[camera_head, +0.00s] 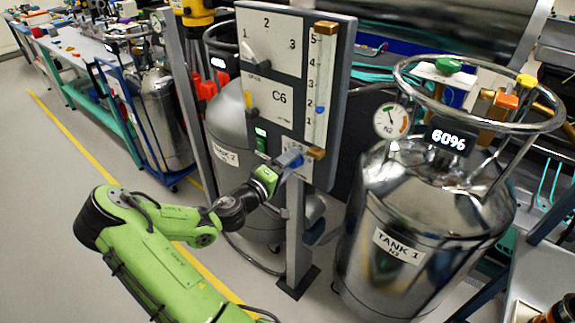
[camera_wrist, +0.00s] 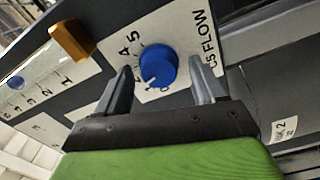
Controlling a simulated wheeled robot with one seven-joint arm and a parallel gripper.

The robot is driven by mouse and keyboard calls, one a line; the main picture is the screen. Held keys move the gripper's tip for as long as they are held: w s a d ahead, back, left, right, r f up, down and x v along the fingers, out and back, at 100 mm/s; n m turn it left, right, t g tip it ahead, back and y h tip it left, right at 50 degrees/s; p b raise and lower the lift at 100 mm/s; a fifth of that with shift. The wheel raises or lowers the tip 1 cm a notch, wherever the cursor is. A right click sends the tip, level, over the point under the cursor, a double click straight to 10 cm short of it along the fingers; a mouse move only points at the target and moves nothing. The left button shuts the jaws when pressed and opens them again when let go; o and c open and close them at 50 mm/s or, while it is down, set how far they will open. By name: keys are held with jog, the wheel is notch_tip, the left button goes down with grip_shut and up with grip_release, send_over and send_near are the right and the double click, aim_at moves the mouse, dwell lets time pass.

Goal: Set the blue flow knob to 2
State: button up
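My gripper (camera_wrist: 158,66) is open, with one finger on each side of the knob and gaps visible. In the head view my gripper (camera_head: 285,163) reaches the lower part of the panel (camera_head: 343,110). The flow tube (camera_head: 324,70) there has a blue ball low in it, near the 2.
Brass fittings (camera_head: 316,153) end the tube, the lower one close to my gripper. Tank 1 (camera_head: 420,215) stands to the right, Tank 2 (camera_head: 228,130) behind the panel.

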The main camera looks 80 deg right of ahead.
jog(key=p+v, duration=0.1)
jog(key=v, duration=1.4)
jog(key=shift+w+a, duration=0.2)
jog(key=shift+a, duration=0.15)
